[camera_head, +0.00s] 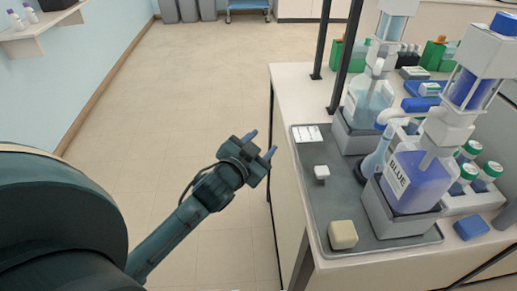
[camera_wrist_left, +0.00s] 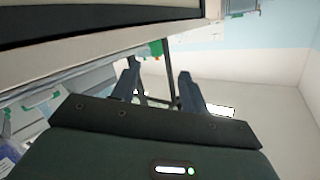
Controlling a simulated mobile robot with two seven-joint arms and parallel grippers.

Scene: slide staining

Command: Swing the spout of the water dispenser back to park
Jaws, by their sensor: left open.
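The water dispenser stands at the back of the grey tray, a bottle of pale, clear liquid (camera_head: 368,100) in a grey holder with a clear cylinder (camera_head: 394,26) on top. A pale curved tube (camera_head: 392,116) shows between it and the front dispenser, above a small flask (camera_head: 374,163). I cannot tell which dispenser this tube belongs to. My left gripper (camera_head: 262,144) is open and empty, left of the bench edge and apart from both dispensers. Its two fingers (camera_wrist_left: 157,75) show with nothing between them in the left wrist view. My right gripper is not in view.
The dispenser labelled BLUE (camera_head: 412,183) stands in front, on the same grey tray (camera_head: 323,205). A cream block (camera_head: 342,235) and a small white block (camera_head: 322,173) lie on the tray. Black posts (camera_head: 346,58) rise at the bench's back left. The floor left of the bench is clear.

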